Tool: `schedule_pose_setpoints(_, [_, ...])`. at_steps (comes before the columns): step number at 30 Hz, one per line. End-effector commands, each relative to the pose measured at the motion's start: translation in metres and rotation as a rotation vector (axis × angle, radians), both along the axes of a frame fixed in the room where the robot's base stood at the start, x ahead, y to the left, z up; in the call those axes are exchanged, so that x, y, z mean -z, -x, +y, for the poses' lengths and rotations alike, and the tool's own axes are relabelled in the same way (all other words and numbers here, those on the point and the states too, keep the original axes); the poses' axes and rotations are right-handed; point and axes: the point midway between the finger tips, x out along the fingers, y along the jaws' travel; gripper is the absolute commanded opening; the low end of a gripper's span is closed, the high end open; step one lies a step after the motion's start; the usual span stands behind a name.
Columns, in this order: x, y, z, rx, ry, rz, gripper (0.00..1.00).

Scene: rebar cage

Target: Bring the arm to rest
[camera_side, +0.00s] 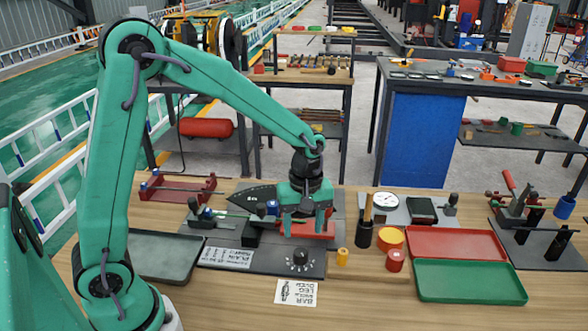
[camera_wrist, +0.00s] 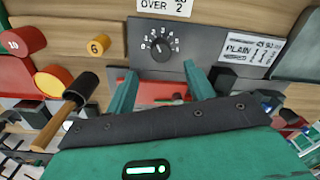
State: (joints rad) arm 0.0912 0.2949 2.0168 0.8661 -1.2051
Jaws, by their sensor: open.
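My gripper (camera_side: 304,222) is pointing down over the dark bench fixture in the side view. Its two green fingers are apart, and in the wrist view my gripper (camera_wrist: 158,88) shows nothing between the fingertips. A red block (camera_side: 318,228) lies just behind and below the fingers; it also shows between and beyond them in the wrist view (camera_wrist: 155,92). Whether the fingers touch it I cannot tell. The fixture's grey plate (camera_side: 275,265) carries a black dial knob (camera_side: 300,257), close in front of the gripper.
A grey tray (camera_side: 165,277) is left of the fixture. A printed card (camera_side: 296,292) lies in front.

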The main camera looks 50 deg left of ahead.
Motion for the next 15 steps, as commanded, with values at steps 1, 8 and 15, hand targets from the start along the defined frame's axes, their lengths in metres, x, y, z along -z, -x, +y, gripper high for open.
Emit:
schedule_pose_setpoints(1, [-0.0009, -0.0001, 0.0000, 0.000, 0.000, 0.000, 0.53])
schedule_pose_setpoints(8, [-0.0007, 0.0000, 0.0000, 0.000, 0.000, 0.000, 0.53])
schedule_pose_setpoints(15, [-0.0078, 0.0029, 0.0013, 0.026, 0.002, -0.014, 0.53])
